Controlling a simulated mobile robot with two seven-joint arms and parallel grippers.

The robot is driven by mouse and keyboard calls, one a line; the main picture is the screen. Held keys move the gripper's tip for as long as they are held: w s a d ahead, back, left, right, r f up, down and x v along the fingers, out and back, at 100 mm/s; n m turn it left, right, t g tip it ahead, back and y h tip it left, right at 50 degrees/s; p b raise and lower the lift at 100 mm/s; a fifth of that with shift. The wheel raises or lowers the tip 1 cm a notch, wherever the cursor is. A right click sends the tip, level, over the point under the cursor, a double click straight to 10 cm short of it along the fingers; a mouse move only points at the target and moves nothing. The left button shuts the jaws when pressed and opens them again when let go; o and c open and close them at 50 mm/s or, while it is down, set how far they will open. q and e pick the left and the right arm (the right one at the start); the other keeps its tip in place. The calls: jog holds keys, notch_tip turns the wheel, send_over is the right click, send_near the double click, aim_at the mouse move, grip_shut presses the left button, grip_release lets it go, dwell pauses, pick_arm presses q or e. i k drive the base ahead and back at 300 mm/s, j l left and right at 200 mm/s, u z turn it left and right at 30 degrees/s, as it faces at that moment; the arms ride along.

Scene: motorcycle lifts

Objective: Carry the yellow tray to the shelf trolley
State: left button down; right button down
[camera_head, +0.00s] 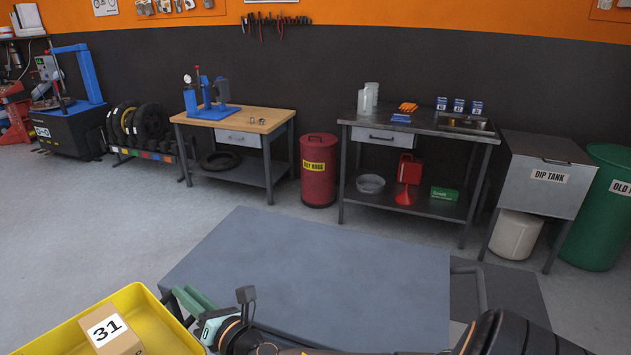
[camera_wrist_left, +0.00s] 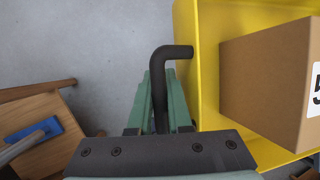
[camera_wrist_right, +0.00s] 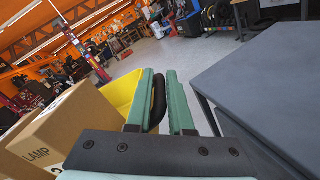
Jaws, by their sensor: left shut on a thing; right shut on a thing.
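The yellow tray (camera_head: 152,296) is at the lower left of the head view, cut off by the frame edge. It holds a brown box (camera_head: 122,345) marked 31. My right gripper (camera_head: 188,302) is at the tray's right side. In the right wrist view its green fingers (camera_wrist_right: 160,85) are shut on a black tray handle (camera_wrist_right: 158,105). My left gripper shows only in the left wrist view (camera_wrist_left: 160,85), shut on another black bent handle (camera_wrist_left: 175,52) beside the yellow tray wall (camera_wrist_left: 185,20). A trolley with a flat, bare grey top (camera_head: 320,265) stands right of the tray.
A wooden bench (camera_head: 255,123), a red bin (camera_head: 318,170), a dark metal bench (camera_head: 425,128) and a dip tank (camera_head: 545,175) stand along the back wall. Grey floor (camera_head: 130,225) is clear left of the trolley. The trolley has a handle rail (camera_head: 482,290) at its right.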

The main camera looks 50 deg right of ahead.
aim_at(314, 268)
jog(key=i+z, duration=0.15)
jog(key=z, duration=0.2)
jog(key=i+z, duration=0.15)
jog(key=z, duration=0.2)
jog(key=i+z, duration=0.3)
jog(key=i+l+z, duration=0.1)
jog(key=z, duration=0.2)
jog(key=i+z, duration=0.15)
jog(key=z, duration=0.45)
